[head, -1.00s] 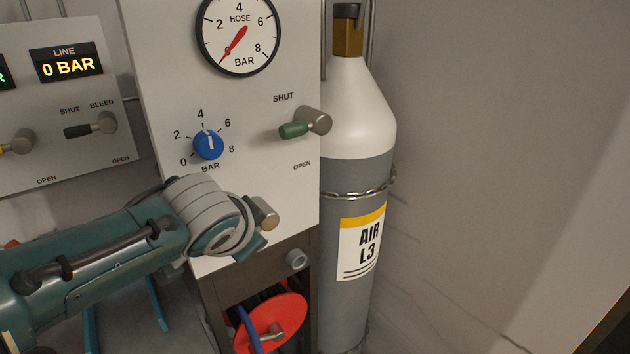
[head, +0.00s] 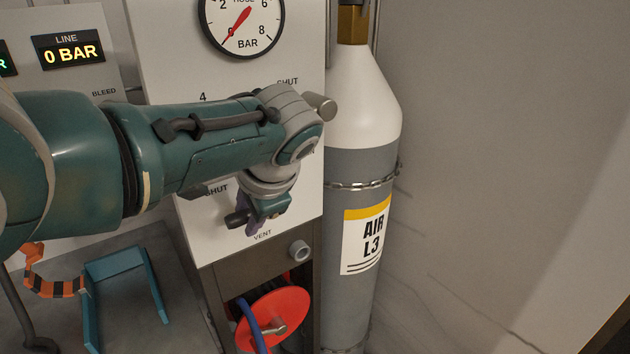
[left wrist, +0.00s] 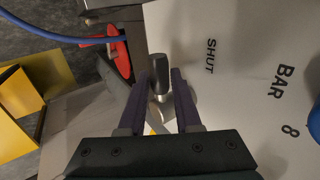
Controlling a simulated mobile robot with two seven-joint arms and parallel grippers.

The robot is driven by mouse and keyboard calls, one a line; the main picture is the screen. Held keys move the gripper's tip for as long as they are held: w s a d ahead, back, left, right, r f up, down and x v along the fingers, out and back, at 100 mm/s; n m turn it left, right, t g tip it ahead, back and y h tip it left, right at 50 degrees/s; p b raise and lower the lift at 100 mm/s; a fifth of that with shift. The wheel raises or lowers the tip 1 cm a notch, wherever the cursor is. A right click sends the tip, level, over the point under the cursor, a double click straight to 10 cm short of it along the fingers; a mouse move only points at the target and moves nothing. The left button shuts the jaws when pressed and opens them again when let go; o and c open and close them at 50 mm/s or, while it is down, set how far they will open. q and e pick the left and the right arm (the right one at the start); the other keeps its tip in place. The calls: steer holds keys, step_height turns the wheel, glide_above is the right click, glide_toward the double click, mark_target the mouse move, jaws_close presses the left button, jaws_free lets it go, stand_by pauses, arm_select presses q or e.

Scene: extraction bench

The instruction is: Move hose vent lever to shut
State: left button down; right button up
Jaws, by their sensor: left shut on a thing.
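The hose vent lever (head: 235,218) is low on the white panel, between a SHUT label above left and a VENT label below. Its dark end pokes out to the left of my gripper; the rest is mostly hidden in the head view. My left gripper (head: 252,222) reaches down over it from above right. In the left wrist view, the lever's grey handle (left wrist: 161,82) stands between the two purple fingers of my left gripper (left wrist: 161,92), which is shut on it. My right gripper is not in view.
The hose gauge (head: 242,22) is above my arm. The metal hub (head: 321,105) of an upper lever shows close beside my wrist. A grey air cylinder (head: 362,170) stands to the right. A red reel (head: 273,318) with blue hose is below the panel.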

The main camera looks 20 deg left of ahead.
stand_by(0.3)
arm_select(q)
steer(key=c, duration=0.9)
jaws_free()
steer(key=p+v, duration=0.4)
steer(key=v, duration=0.6)
steer(key=shift+f, duration=0.1)
